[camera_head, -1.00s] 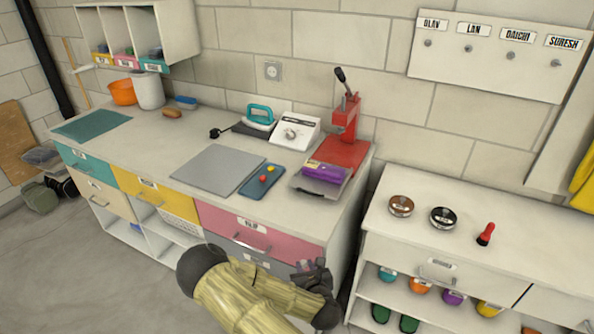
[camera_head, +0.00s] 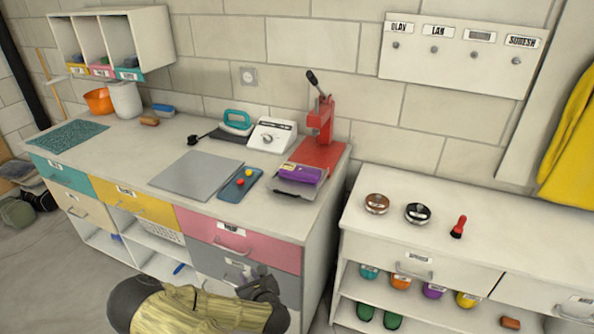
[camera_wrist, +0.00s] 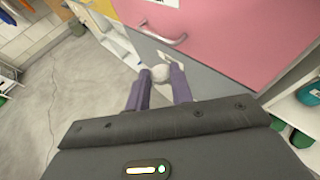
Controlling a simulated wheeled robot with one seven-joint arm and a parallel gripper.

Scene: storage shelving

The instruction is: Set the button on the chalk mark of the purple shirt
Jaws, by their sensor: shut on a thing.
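A folded purple cloth (camera_head: 298,175), which looks like the shirt, lies on a grey board at the right end of the long counter, in front of a red lever press (camera_head: 320,122). No chalk mark can be made out on it. My gripper (camera_head: 264,278) is low in front of the counter's grey drawer, below and apart from the cloth. In the wrist view its purple fingers are shut on a pale rounded thing (camera_wrist: 160,73). I cannot tell if this is the button. A blue tray (camera_head: 229,191) left of the cloth holds a small red and a small yellow round piece.
A pink drawer (camera_head: 200,228) with a handle is close to my gripper. A grey mat (camera_head: 197,175), a white dial box (camera_head: 272,134) and an iron (camera_head: 238,121) stand on the counter. A lower white cabinet (camera_head: 450,212) is at the right. Floor at the left is open.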

